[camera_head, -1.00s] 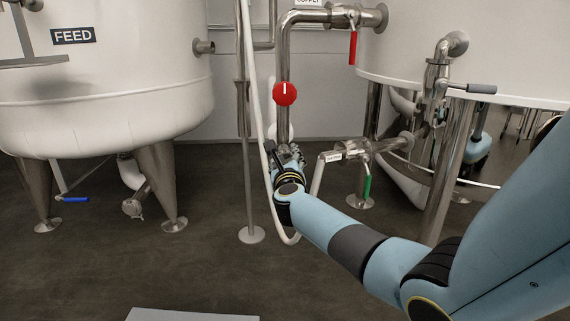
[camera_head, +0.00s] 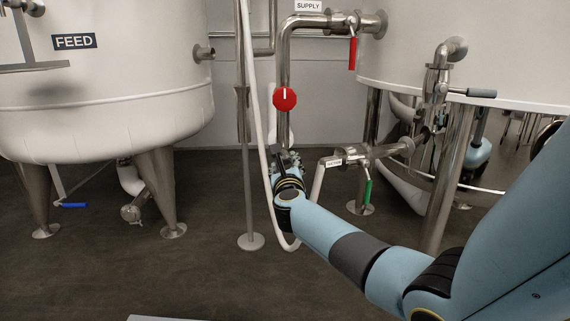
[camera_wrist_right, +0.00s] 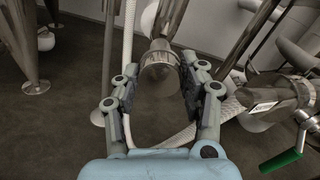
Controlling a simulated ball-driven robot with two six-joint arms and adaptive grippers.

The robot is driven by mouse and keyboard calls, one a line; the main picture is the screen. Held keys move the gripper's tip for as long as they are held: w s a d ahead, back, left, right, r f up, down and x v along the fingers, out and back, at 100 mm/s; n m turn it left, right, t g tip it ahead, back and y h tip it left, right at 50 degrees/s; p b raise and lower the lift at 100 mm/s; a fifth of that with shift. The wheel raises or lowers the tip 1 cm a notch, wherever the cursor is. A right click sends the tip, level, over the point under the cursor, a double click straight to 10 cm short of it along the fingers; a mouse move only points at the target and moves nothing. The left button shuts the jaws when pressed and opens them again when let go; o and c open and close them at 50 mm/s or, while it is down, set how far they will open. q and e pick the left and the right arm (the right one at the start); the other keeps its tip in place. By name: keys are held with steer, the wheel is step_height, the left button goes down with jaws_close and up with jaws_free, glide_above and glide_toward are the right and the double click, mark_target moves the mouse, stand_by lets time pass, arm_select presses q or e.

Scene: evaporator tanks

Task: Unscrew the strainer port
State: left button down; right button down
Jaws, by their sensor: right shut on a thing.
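In the right wrist view, the strainer port (camera_wrist_right: 160,70) is a dull metal, round-ended piece at the lower end of a pipe. The two fingers of my right gripper (camera_wrist_right: 159,82) stand on either side of it, shut on it. In the head view my right gripper (camera_head: 288,162) is at the foot of the vertical steel pipe (camera_head: 284,66), below a red round knob (camera_head: 285,99). The port is hidden there behind the gripper and wrist. My left gripper is not in view.
A white hose (camera_head: 264,150) hangs just left of the gripper. A green-handled valve (camera_head: 367,190) is close on the right. The feed tank (camera_head: 110,110) stands left and another tank (camera_head: 500,50) right. The dark floor (camera_head: 130,270) is open in front.

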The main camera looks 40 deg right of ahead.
steer(key=n, duration=0.1)
steer(key=n+p, duration=0.1)
steer(key=shift+r+n, duration=0.25)
steer(key=shift+n, duration=0.15)
steer(key=shift+f+n+p, duration=0.1)
steer(key=shift+n+p, duration=0.2)
steer(key=shift+n, duration=0.2)
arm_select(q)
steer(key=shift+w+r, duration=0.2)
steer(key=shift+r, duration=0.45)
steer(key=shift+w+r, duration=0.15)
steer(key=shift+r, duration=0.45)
arm_select(e)
steer(key=shift+f+n, duration=0.2)
steer(key=shift+n, duration=0.1)
steer(key=n, duration=0.1)
steer(key=n+p, duration=0.1)
steer(key=shift+r+n, duration=0.25)
steer(key=shift+n, duration=0.05)
steer(key=shift+n+p, duration=0.45)
steer(key=shift+n, duration=0.25)
steer(key=shift+f+n, duration=0.15)
steer(key=shift+n, duration=0.25)
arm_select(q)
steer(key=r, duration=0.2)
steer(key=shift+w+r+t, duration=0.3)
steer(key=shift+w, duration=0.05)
arm_select(e)
steer(key=shift+f, duration=0.15)
